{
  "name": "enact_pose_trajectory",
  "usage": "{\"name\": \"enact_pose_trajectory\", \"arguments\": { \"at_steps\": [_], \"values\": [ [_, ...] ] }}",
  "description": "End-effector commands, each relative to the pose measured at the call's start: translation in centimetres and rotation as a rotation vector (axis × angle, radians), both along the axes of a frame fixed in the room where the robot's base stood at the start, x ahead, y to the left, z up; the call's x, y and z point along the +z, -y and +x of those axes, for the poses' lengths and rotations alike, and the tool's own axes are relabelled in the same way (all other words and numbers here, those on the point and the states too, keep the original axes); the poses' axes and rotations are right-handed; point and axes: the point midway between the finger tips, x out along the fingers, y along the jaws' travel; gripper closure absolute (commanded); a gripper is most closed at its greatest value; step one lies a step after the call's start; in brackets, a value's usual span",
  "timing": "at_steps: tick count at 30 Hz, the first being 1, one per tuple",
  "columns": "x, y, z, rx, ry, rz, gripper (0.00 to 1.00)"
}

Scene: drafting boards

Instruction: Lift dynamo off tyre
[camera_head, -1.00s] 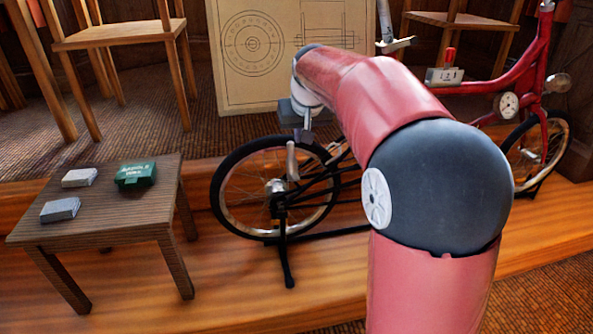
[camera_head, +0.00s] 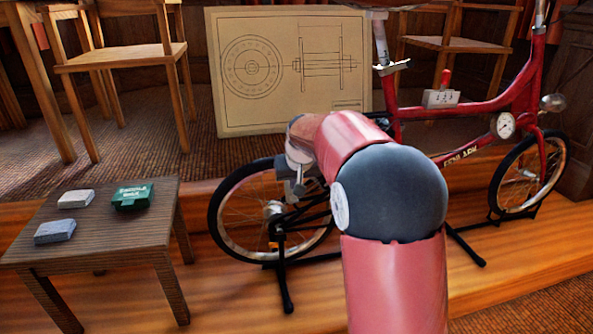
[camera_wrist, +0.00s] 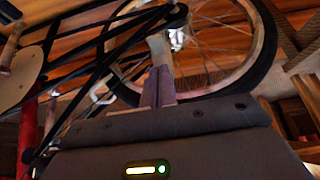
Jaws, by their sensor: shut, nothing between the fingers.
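The bike's rear tyre (camera_head: 213,208) is a black ring at the left end of the red bike, and it also shows in the wrist view (camera_wrist: 270,45). My gripper (camera_head: 298,190) is at the upper right part of this wheel, in front of it in the head view. In the wrist view my gripper's fingers (camera_wrist: 158,80) are together, pointing toward the spokes and hub. A pale bar (camera_wrist: 160,48) shows just beyond the fingertips; I cannot tell whether it is the dynamo or whether the fingers touch it. My gripper and arm hide part of the wheel.
A drawing board (camera_head: 240,115) stands behind the bike. The red frame (camera_head: 470,110) and a black stand (camera_head: 285,280) are close to my arm.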

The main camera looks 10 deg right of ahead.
Motion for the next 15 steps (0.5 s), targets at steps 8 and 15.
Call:
{"name": "enact_pose_trajectory", "arguments": {
  "at_steps": [8,15],
  "values": [
    [-2.4,0.0,-0.8,0.0,0.002,0.0,1.0],
    [-2.5,0.0,-0.8,0.0,0.003,0.0,1.0]
  ]
}}
